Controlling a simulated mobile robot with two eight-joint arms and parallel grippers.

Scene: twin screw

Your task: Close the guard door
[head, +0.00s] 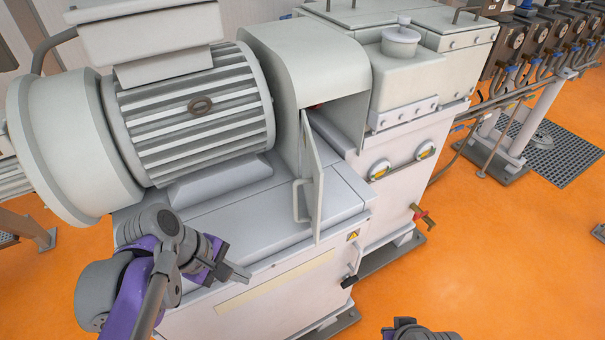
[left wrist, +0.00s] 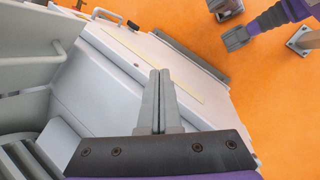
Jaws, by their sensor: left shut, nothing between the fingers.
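The guard door (head: 315,180) is a thin grey panel standing ajar at the opening of the grey guard housing (head: 300,60), beside the motor. Its bar handle (head: 298,202) faces left. In the left wrist view the handle (left wrist: 61,52) shows at the left on the door panel. My left gripper (head: 236,273) is shut and empty, over the machine's front edge, left of and below the handle and apart from it. Its closed fingers (left wrist: 160,95) point up the left wrist view. My right gripper (head: 405,325) is partly cut off at the bottom; its jaws are unclear.
The large ribbed motor (head: 195,115) stands left of the housing. The flat machine top (head: 250,225) lies below the door. A valve with a red handle (head: 422,214) sticks out at the right. Orange floor (head: 490,260) is open to the right.

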